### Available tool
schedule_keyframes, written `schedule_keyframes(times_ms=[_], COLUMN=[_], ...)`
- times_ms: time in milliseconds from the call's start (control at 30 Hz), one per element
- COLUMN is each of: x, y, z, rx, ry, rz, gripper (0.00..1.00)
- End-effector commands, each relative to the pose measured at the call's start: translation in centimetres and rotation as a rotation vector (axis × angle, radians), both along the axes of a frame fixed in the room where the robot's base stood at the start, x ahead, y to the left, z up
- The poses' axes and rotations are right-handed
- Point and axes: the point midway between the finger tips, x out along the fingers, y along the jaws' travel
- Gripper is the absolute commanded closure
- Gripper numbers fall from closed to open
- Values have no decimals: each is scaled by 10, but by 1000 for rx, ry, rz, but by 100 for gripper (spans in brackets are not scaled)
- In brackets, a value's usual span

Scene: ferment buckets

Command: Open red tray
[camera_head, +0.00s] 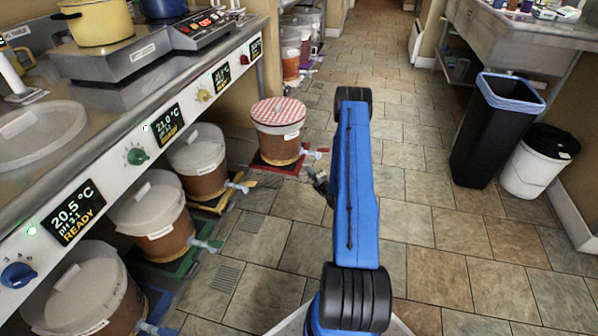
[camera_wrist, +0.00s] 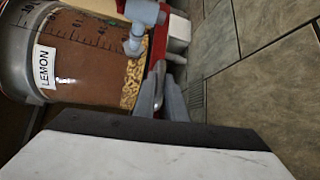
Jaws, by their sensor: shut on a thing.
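The red tray (camera_head: 290,169) lies on the floor at the left side of the aisle, under a bucket (camera_head: 278,145) with a red-and-white checked cover. Its bucket stands clear of the counter front in the head view. In the wrist view the bucket (camera_wrist: 85,60) carries a LEMON label and a grey tap (camera_wrist: 139,20), and the tray's red edge (camera_wrist: 157,50) runs beside it. My gripper (camera_wrist: 163,98) is shut at this red edge, just below the tap. In the head view my gripper (camera_head: 319,182) is small beside the tray, partly hidden by my blue arm.
A yellow tray (camera_head: 224,200), a green tray (camera_head: 189,262) and a blue tray (camera_head: 155,306) with lidded buckets sit under the counter nearer me. Their taps stick into the aisle. A black bin (camera_head: 490,135) and white bucket (camera_head: 540,165) stand right. The tiled floor between is clear.

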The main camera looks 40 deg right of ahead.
Motion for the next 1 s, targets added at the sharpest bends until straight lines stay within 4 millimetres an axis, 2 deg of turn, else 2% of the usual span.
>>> schedule_keyframes(times_ms=[233, 667, 700, 733, 1000], x=[-16, -17, -17, -17, -17], y=[-11, -13, -13, -13, -13], z=[-1, -1, -1, -1, 0], rx=[1, 1, 1, 1, 0], ry=[2, 2, 2, 2, 0], rz=[0, 1, 1, 1, 1], gripper=[100, 100, 80, 73, 71])
